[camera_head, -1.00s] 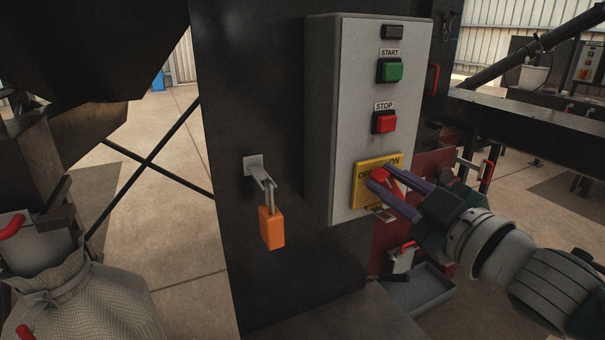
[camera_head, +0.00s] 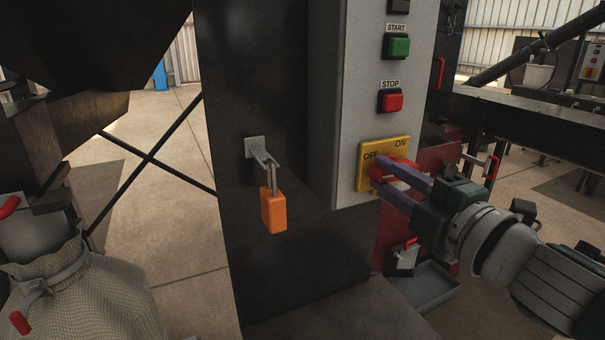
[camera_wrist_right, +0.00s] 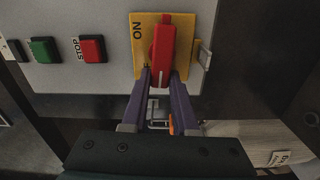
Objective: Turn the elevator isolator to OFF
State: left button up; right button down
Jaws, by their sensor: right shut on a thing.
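The isolator is a yellow plate (camera_head: 399,150) marked OFF at upper left and ON at upper right, low on the grey control box. My right gripper (camera_head: 381,178) comes from the lower right and is shut on its red handle (camera_wrist_right: 163,48). In the right wrist view one purple finger lies on each side of the handle's near end. There the handle runs along the picture's vertical, across the box's upright direction. My left gripper is not in view.
A green START button (camera_head: 397,47) and red STOP button (camera_head: 391,101) sit above the isolator. An orange padlock (camera_head: 273,209) hangs from a bracket on the dark column to the left. A grey tray (camera_head: 431,287) lies below the box.

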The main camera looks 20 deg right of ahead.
jog(key=shift+f+n, duration=0.1)
jog(key=shift+n, duration=0.5)
jog(key=c, duration=0.7)
grip_release()
jog(key=shift+s, duration=0.15)
jog(key=s, duration=0.9)
jog(key=shift+s+d+b, duration=0.3)
jog(key=shift+s+d, duration=0.05)
jog(key=shift+d, duration=0.05)
